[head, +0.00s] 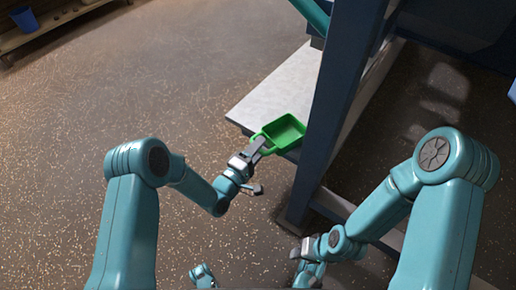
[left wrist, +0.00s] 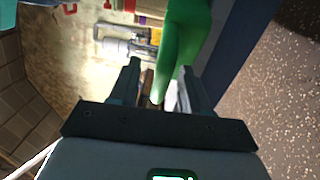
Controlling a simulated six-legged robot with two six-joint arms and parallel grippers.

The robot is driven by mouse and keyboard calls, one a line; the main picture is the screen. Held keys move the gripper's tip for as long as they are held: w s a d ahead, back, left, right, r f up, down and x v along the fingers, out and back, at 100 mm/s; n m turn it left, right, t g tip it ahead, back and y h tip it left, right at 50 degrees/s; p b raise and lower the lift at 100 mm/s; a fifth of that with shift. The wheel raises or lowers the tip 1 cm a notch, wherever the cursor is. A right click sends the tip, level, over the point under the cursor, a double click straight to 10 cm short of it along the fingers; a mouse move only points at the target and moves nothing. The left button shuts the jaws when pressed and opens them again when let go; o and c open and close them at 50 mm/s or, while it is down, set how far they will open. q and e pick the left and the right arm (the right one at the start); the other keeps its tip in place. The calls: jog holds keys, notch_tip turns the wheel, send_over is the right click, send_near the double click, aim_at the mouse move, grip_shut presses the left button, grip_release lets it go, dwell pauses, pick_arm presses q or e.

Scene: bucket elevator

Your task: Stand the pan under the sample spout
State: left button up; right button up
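The green pan (head: 286,130) is at the near corner of a pale platform (head: 275,92), beside a dark blue post. Its handle points to the lower left. My left gripper (head: 258,147) is at the handle. In the left wrist view the green handle (left wrist: 168,75) reaches between the two fingers of my left gripper (left wrist: 162,82), with gaps showing on both sides, so the fingers look open around it. My right gripper (head: 306,270) is low in the head view, away from the pan; its fingers are too small to judge. I cannot clearly identify the sample spout.
The dark blue post (head: 335,95) stands just right of the pan. A teal tube (head: 312,14) slants down at the top, above the platform. A blue bucket (head: 24,18) is on a shelf at the far upper left. The speckled floor to the left is clear.

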pick_arm(q)
jog(key=shift+r, duration=0.15)
jog(key=p+v, duration=0.3)
jog(key=v, duration=0.9)
jog(key=s+a+f+m+g+y, duration=0.4)
jog(key=s+f+m+g+y, duration=0.25)
jog(key=f+g, duration=0.3)
pick_arm(e)
jog(key=shift+s+a+r, duration=0.15)
jog(key=shift+r, duration=0.5)
jog(key=shift+s+a+r, duration=0.1)
jog(key=shift+s+r, duration=0.05)
jog(key=shift+r, duration=0.45)
pick_arm(q)
jog(key=s+a+m+g, duration=0.1)
jog(key=s+g, duration=0.4)
jog(key=s, duration=0.8)
jog(key=shift+a+f+m+y, duration=0.25)
jog(key=shift+a+m+y, duration=0.1)
jog(key=shift+m, duration=0.1)
pick_arm(e)
grip_shut()
